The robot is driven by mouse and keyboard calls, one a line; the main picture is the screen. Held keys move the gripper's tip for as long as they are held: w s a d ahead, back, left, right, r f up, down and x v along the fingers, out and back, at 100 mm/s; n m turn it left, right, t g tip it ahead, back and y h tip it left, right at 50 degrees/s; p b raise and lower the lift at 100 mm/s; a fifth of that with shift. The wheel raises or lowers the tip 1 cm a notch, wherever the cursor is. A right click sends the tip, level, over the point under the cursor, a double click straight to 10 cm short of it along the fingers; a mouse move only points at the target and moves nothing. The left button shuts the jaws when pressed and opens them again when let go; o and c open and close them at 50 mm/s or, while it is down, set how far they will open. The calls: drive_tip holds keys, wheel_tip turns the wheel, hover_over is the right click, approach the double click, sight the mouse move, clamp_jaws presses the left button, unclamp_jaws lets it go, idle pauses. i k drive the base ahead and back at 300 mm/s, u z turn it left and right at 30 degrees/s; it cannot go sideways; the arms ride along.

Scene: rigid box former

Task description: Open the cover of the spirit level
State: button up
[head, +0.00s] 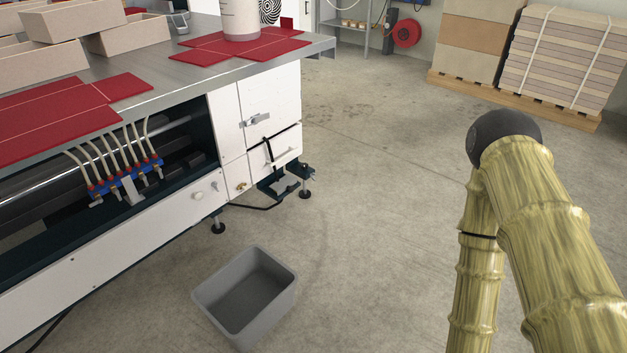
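I cannot make out a spirit level or its cover for certain in the head view. A white machine (150,252) with a metal top fills the left side. Its end cabinet (272,95) has a metal latch (255,120), a bar handle (280,157) and small fittings low on the front, too small to identify. My arm, with a bamboo-like surface and a dark rounded joint, shows at the right. My gripper is outside the picture, so its state and its distance from anything are hidden.
An empty grey bin (238,341) stands on the floor before the machine. A loaded pallet (510,101) stands at the back right. The middle floor is clear.

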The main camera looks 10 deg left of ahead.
sight(287, 182)
drive_tip(key=u, duration=0.3)
drive_tip(key=i, duration=1.05)
drive_tip(key=u, duration=0.5)
